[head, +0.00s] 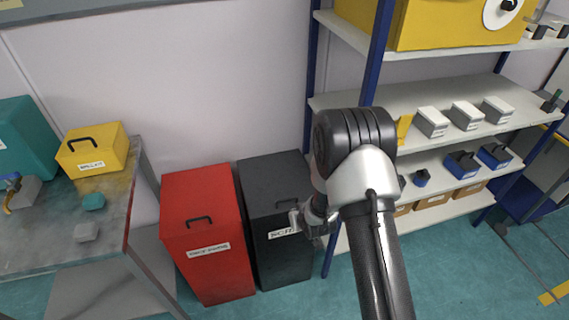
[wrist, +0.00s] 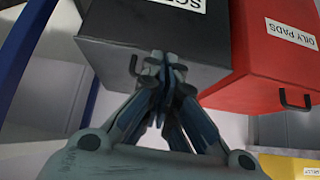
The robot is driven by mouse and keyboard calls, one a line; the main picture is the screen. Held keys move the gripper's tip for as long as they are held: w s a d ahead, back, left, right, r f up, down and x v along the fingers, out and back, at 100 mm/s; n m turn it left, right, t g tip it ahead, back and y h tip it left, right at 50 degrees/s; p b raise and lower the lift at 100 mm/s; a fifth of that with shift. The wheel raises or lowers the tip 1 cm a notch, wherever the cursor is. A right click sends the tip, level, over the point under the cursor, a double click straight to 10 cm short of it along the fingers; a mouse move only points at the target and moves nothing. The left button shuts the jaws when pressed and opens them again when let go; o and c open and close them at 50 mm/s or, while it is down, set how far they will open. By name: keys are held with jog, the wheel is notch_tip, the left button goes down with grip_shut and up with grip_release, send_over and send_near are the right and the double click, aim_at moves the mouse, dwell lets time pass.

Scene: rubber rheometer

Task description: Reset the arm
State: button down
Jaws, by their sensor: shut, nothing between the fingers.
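My gripper (wrist: 160,62) is shut and empty in the wrist view, its fingers together. It points toward the dark grey bin (wrist: 130,50) with a handle and a label reading partly "SC". In the head view my arm reaches up in the middle and bends over. The gripper (head: 297,218) there is small and partly hidden by my own arm, in front of the dark grey bin (head: 270,180). I cannot tell whether it touches the bin.
A red bin (head: 205,235) stands left of the dark one. A metal table (head: 60,240) with a yellow box (head: 92,150) is at the left. A blue-framed shelf (head: 460,55) with white boxes is close on the right of my arm. Teal floor shows at lower right.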

jog(key=s+d+r+h, duration=0.1)
jog(key=s+r, duration=0.2)
jog(key=r, duration=0.5)
jog(key=s+d+r+m+g, duration=0.1)
jog(key=s+d+r, duration=0.1)
jog(key=r, duration=0.7)
jog(key=s+d+r+h, duration=0.1)
jog(key=s+r, duration=0.2)
jog(key=r, duration=0.5)
jog(key=s+r+g, duration=0.1)
jog(key=s+r, duration=0.4)
jog(key=s, duration=0.8)
jog(key=s+d+r+m+g, duration=0.1)
jog(key=s+r, duration=0.5)
jog(key=s, duration=0.7)
jog(key=shift+s, duration=0.2)
